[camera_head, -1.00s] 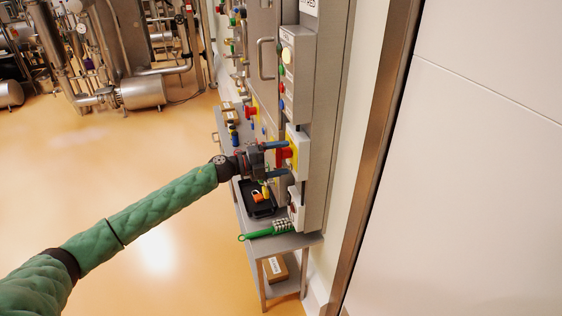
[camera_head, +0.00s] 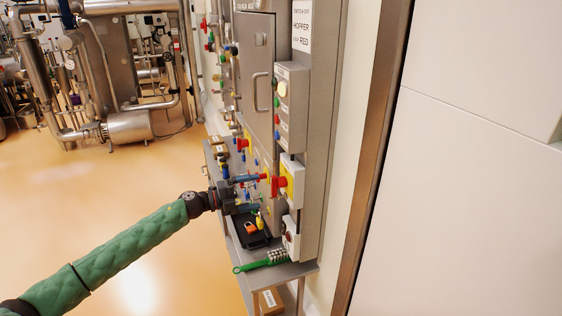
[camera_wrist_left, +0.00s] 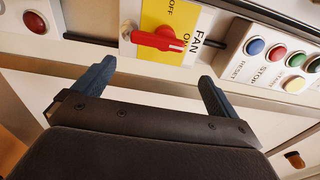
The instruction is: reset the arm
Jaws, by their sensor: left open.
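My left gripper (camera_head: 262,192) is open and empty in front of the panel's fan switch. The switch has a red knob (camera_head: 279,184) on a yellow plate (camera_head: 291,168). In the left wrist view, my open fingers (camera_wrist_left: 157,72) stand either side of and short of the red handle (camera_wrist_left: 158,39), with a visible gap. The handle lies across the yellow plate (camera_wrist_left: 157,13), below the OFF label. My green left arm comes in from the lower left. My right gripper is not in view.
A steel cabinet (camera_head: 256,48) and button box (camera_head: 291,88) rise behind the gripper. Below are a black tray (camera_head: 243,236) with padlocks, a green-handled brush (camera_head: 252,266) and a box (camera_head: 268,300). In the wrist view, several buttons (camera_wrist_left: 275,52) sit right. Open floor (camera_head: 90,215) lies left.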

